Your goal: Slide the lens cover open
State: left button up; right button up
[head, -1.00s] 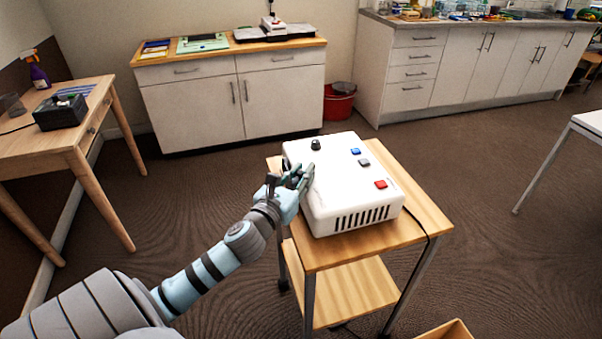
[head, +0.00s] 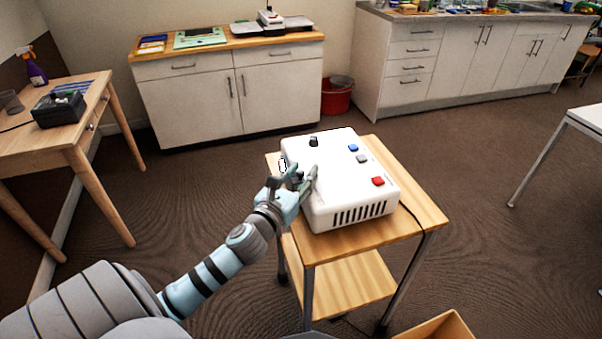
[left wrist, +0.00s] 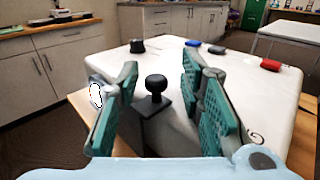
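The white projector-like box (head: 335,185) stands on the small wooden cart. In the left wrist view, a small black knob (left wrist: 155,84) stands on a dark sliding piece (left wrist: 151,108) at the box's near side; this looks like the lens cover. A bright white, dark-edged oval (left wrist: 96,95), perhaps the lens, shows partly behind a finger; it also shows at the box's left side in the head view (head: 283,165). My left gripper (head: 307,180) is open, its green finger pads (left wrist: 158,105) on either side of the knob, with gaps visible. My right gripper is not in view.
The box top carries a black dial (head: 314,142), a blue button (head: 353,148), a grey button (head: 362,158) and a red button (head: 378,181). A wooden bin (head: 440,328) stands at the bottom edge.

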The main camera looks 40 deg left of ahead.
pick_arm(q)
jog(key=s+d, duration=0.2)
jog(key=s, duration=0.9)
jog(key=shift+s, duration=0.4)
